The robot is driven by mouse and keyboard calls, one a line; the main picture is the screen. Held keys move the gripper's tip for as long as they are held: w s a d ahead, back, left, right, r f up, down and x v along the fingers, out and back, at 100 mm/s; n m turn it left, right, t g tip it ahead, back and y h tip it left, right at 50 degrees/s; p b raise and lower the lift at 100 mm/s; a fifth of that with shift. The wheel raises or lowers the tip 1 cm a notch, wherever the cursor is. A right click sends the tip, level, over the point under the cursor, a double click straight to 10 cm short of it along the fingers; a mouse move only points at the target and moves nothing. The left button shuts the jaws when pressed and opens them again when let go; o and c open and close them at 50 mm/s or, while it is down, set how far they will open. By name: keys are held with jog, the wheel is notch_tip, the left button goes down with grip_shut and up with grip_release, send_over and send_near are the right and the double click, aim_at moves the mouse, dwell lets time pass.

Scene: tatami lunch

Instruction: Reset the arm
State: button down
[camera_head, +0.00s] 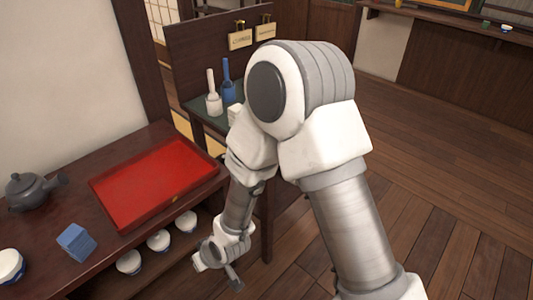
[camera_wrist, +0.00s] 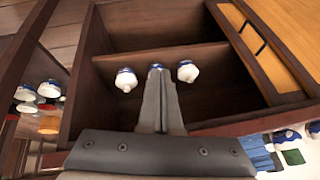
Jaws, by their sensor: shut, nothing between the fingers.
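My arm folds down through the middle of the head view. My gripper (camera_head: 236,280) hangs low in front of the dark counter, close to the white cups under its top. In the wrist view my gripper (camera_wrist: 159,76) has its two grey fingers together, with nothing seen held. The fingers point toward dark open shelving (camera_wrist: 160,30). Two small white items with blue parts (camera_wrist: 126,80) (camera_wrist: 187,72) show on either side of the fingertips. A bluish bit shows right at the tips; what it belongs to is partly hidden.
The dark counter (camera_head: 87,146) holds a red tray (camera_head: 155,182), a grey teapot (camera_head: 35,190) and a blue block (camera_head: 76,242). White cups (camera_head: 158,240) stand on the shelf below. A blue bottle (camera_head: 228,85) and a white one (camera_head: 213,100) stand behind. Open wooden floor (camera_head: 460,180) lies right.

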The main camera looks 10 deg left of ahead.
jog(key=w+d+r+m+t+h, duration=0.2)
jog(key=w+d+r, duration=0.2)
jog(key=d+r, duration=0.7)
jog(key=w+d+r+m+t+h, duration=0.15)
jog(key=w+d+r, duration=0.25)
jog(key=d+r, duration=0.7)
jog(key=s+d+r+m+h, duration=0.2)
jog(key=s+d+r+m, duration=0.3)
jog(key=s+d+r, duration=0.65)
notch_tip(320, 180, up, 18)
jog(key=s+d+p, duration=0.1)
jog(key=p, duration=1.6)
jog(key=shift+d+f+p, duration=0.15)
jog(key=shift+f+p, duration=0.05)
jog(key=shift+p, duration=0.1)
jog(key=shift+a, duration=0.2)
